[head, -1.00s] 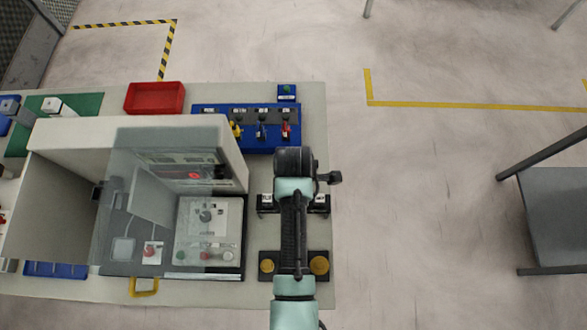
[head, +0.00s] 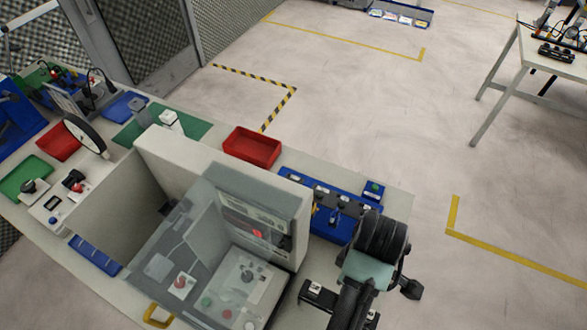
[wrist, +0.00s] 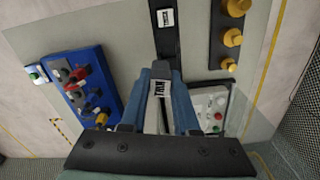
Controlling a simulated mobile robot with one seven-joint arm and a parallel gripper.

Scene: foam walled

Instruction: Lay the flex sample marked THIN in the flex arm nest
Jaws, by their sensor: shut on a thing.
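My gripper (wrist: 161,76) is shut on the flex sample marked THIN (wrist: 157,90), a narrow pale strip with a white label, held between its blue fingers in the wrist view. In the head view my dark wrist (head: 381,238) hides the fingers and the sample. A black holder with a white-labelled sample, which seems to read THICK (wrist: 166,18), lies beyond the fingertips in the wrist view. The labelled end of that holder (head: 317,290) shows left of my arm in the head view. I cannot make out the flex arm nest for certain.
A pale machine with a clear guard (head: 225,225) stands close left of my arm. A blue tool holder (head: 333,210) and a red tray (head: 252,146) lie behind. Brass knobs on a dark plate (wrist: 230,38) show in the wrist view. Open floor lies right of the bench.

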